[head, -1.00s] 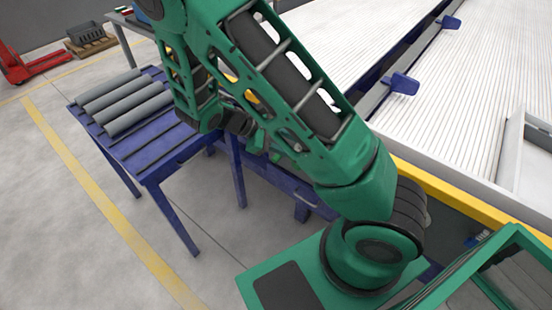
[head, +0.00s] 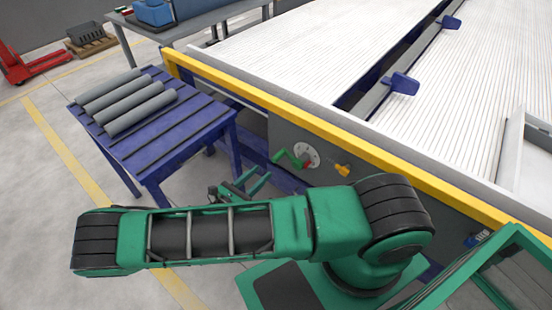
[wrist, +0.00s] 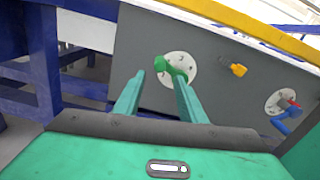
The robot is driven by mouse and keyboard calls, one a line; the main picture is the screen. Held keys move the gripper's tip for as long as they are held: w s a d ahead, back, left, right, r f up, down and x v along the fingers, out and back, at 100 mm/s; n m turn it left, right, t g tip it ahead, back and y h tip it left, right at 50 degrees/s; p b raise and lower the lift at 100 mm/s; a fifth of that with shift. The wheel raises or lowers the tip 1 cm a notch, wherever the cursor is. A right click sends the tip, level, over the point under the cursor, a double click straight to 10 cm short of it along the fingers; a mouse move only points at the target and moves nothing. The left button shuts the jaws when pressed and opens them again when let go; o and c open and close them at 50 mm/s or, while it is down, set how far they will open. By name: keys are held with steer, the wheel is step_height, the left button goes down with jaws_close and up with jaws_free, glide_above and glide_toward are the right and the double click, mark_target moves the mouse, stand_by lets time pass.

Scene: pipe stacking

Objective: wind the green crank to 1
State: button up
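The green crank (head: 288,157) sits on a white round dial (head: 307,152) on the grey side panel under the yellow rail. Its arm points left from the dial in the head view, with a small red spot near the hub. The dial's marks are too small to read. My gripper (head: 257,180) is below and left of the crank. In the wrist view my gripper (wrist: 159,75) is open and empty, its two green fingers pointing at the panel. The crank (wrist: 164,65) appears between the fingertips, partly behind the right one. I cannot tell whether they touch.
An orange-yellow handle (wrist: 238,69) is right of the dial. A blue handle on another dial (wrist: 282,107) is farther right. A blue table (head: 165,150) with several grey pipes (head: 125,100) stands left. Blue frame bars (wrist: 38,70) lie left of the panel.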

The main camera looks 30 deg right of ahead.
mark_target(273, 162)
steer(key=x, duration=1)
steer(key=shift+w+d, duration=0.15)
steer(key=shift+d, duration=0.15)
steer(key=shift+a, duration=0.1)
jaws_close()
